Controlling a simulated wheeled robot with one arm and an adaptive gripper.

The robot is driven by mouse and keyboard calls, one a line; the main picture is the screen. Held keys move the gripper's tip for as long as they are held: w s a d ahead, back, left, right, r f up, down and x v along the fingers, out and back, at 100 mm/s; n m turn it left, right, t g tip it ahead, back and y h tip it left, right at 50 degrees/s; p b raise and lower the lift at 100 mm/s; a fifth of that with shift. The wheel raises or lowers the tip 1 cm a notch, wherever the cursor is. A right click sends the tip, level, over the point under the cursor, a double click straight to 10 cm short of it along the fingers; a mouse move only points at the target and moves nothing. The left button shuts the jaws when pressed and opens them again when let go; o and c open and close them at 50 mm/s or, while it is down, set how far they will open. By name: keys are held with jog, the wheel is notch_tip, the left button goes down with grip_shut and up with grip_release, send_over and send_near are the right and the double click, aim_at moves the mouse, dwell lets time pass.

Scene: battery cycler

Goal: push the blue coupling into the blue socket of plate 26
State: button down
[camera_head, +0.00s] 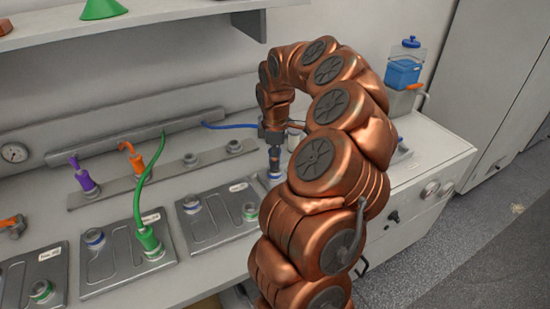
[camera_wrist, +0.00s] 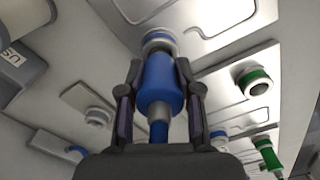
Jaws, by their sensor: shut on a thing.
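My gripper (camera_head: 272,146) points down over the right end of the bench. In the wrist view its two fingers (camera_wrist: 158,78) are shut on the blue coupling (camera_wrist: 158,88), one on each side. The blue-ringed socket (camera_wrist: 158,38) is straight ahead of the coupling's front end, on a grey metal plate (camera_wrist: 222,42). The coupling looks in line with it; whether they touch I cannot tell. In the head view the socket's blue ring (camera_head: 274,175) shows just under the gripper, and my arm covers most of that plate. Its label is not readable.
Purple (camera_head: 86,180) and orange (camera_head: 136,158) couplings stand on the rear strip. A blue hose (camera_head: 230,126) runs to my gripper. A blue-liquid container (camera_head: 404,70) is at back right.

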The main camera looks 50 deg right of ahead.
jog(key=shift+f+b, duration=0.75)
jog(key=shift+f, duration=0.25)
dwell(0.6)
jog(key=c, duration=0.7)
grip_release()
jog(key=shift+r, duration=0.1)
jog(key=o, duration=0.3)
jog(key=shift+o, duration=0.2)
jog(key=shift+r, duration=0.1)
notch_tip(320, 180, up, 7)
jog(key=shift+f, duration=0.2)
jog(key=shift+r, duration=0.55)
